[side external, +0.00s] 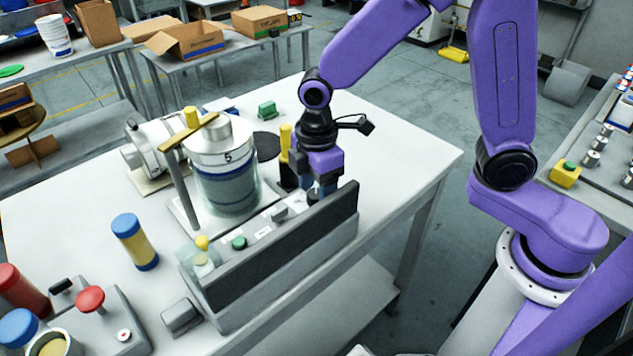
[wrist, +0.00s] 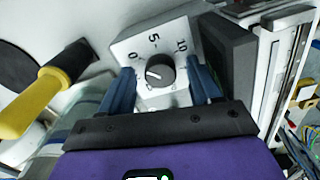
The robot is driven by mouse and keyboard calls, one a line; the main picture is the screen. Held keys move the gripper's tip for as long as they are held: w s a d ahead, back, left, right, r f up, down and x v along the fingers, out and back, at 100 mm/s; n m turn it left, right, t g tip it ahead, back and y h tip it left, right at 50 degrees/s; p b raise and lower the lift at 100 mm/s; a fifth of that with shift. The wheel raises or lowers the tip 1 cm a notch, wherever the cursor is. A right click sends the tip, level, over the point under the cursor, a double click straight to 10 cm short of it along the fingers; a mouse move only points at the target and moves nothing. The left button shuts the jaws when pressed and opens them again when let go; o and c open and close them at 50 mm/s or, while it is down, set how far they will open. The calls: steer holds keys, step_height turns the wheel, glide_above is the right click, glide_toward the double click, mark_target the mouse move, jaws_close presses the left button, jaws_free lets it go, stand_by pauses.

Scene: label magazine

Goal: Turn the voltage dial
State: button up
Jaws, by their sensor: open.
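The voltage dial (wrist: 160,70) is a round black knob on a white plate marked 0, 5 and 10. A pale pointer mark shows on its left side, toward the 0 side of the scale. My gripper (wrist: 163,85) is open, with one blue finger on each side of the knob. Whether either finger touches the knob I cannot tell. In the side external view my gripper (side external: 322,186) points down over the far right end of the control panel (side external: 262,236). The dial is mostly hidden there by the fingers.
A dark upright board (side external: 285,255) runs along the panel's near edge, close to my gripper. A yellow-handled lever (side external: 286,140) stands close on the left, also in the wrist view (wrist: 35,102). A glass tank marked 5 (side external: 228,170) stands further left. The table's right end is clear.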

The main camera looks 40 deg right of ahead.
mark_target(317, 193)
step_height(317, 193, up, 18)
steer(key=shift+f, duration=0.25)
stand_by(0.3)
steer(key=s+d+f+m, duration=0.1)
steer(key=s+d+f, duration=0.4)
steer(key=s, duration=0.5)
steer(key=s+d+f+m, duration=0.2)
steer(key=s+d+f, duration=0.4)
steer(key=s+d, duration=0.2)
steer(key=shift+s+d, duration=0.25)
steer(key=shift+s, duration=0.95)
steer(key=shift+w+a, duration=0.1)
stand_by(0.6)
